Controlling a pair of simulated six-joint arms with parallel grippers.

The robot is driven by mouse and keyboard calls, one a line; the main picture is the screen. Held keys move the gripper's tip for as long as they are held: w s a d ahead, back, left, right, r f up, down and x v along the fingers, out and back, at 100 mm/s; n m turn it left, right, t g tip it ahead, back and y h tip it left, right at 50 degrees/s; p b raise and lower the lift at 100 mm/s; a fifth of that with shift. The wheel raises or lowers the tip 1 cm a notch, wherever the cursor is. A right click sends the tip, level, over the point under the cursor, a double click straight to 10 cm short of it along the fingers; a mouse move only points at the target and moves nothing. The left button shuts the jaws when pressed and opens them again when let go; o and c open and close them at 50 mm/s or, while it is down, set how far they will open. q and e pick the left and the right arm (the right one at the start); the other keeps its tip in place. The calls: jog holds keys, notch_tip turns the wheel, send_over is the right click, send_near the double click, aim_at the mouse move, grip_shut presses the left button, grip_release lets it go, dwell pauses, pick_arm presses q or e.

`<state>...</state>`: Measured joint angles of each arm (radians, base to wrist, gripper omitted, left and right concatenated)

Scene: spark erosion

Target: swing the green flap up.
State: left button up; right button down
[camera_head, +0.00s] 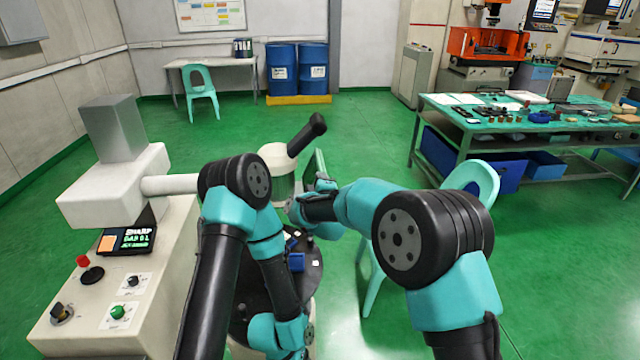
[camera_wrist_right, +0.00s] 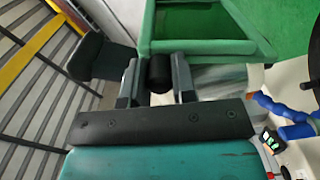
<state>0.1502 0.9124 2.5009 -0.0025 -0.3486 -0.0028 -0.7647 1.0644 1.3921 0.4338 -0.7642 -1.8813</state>
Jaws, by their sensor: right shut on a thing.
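The green flap (camera_wrist_right: 200,47) fills the upper middle of the right wrist view as a green frame with a raised rim. A short black knob (camera_wrist_right: 160,70) is at its near edge. My right gripper (camera_wrist_right: 158,78) is shut on this knob, one finger on each side. In the head view the flap (camera_head: 319,164) shows as a narrow green panel beside the pale machine head, and my right gripper (camera_head: 324,184) is at its lower end. The flap's exact tilt is hard to tell. My left arm folds down over the round dark table; its gripper does not show clearly.
The round dark table (camera_head: 313,268) carries a blue block (camera_head: 296,262) and small parts. A beige control console (camera_head: 170,290) stands at left. A turquoise chair (camera_head: 472,178) and a workbench (camera_head: 520,125) stand at right. In the wrist view, a blue segmented hose (camera_wrist_right: 285,108) runs at right.

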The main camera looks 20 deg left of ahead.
jog(key=c, duration=0.9)
grip_release()
jog(key=shift+s, duration=0.1)
jog(key=v, duration=1.7)
jog(key=shift+d, duration=0.1)
jog(key=shift+f, duration=0.1)
